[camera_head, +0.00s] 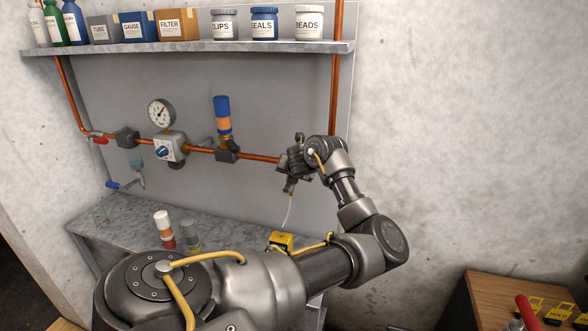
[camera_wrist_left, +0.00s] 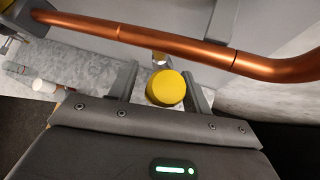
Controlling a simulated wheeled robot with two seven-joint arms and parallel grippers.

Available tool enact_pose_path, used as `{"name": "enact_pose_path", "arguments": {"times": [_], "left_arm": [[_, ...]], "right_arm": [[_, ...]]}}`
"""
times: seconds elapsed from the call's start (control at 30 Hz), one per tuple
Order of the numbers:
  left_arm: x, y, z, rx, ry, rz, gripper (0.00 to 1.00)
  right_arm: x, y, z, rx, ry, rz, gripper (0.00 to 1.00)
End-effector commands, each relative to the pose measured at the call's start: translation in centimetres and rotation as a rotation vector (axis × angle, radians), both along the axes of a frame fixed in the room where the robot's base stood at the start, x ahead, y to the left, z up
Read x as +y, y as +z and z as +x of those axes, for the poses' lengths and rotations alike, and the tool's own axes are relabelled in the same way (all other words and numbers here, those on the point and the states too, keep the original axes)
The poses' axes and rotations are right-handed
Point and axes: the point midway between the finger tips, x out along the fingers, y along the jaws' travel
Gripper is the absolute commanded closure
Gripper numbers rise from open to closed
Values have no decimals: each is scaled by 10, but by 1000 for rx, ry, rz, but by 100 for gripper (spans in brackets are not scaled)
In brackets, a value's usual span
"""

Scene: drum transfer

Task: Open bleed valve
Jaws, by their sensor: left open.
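A yellow round knob (camera_wrist_left: 166,88), which looks like the bleed valve's, shows in the left wrist view below the copper pipe (camera_wrist_left: 150,38). My left gripper (camera_wrist_left: 160,82) is open, with one finger on each side of the knob. A gap shows at the left finger; the right finger looks very close, and I cannot tell whether it touches. In the head view, my left gripper (camera_head: 293,165) is at the right end of the horizontal copper pipe (camera_head: 262,157) and hides the knob. A thin pale tube (camera_head: 288,212) hangs below it. My right gripper is not in view.
A pressure gauge (camera_head: 162,112), a regulator with a blue knob (camera_head: 169,147) and a blue-and-orange cylinder (camera_head: 222,115) sit along the pipe. Red (camera_head: 98,140) and blue (camera_head: 120,185) handles are at left. A shelf (camera_head: 190,46) holds boxes and jars above. Bottles (camera_head: 163,225) stand on the bench.

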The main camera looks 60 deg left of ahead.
Motion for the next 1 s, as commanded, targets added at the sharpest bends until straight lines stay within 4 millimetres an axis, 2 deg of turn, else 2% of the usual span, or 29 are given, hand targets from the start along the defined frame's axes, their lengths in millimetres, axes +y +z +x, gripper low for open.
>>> {"name": "enact_pose_path", "arguments": {"times": [0.5, 0.7, 1.0], "left_arm": [[-64, 55, -28, -5, 0, 0, 51], [-73, 64, -33, -1, -1, -2, 51], [-74, 65, -34, 1, -2, -2, 51]], "right_arm": [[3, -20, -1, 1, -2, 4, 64], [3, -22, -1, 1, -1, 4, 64], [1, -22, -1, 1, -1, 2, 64]]}}
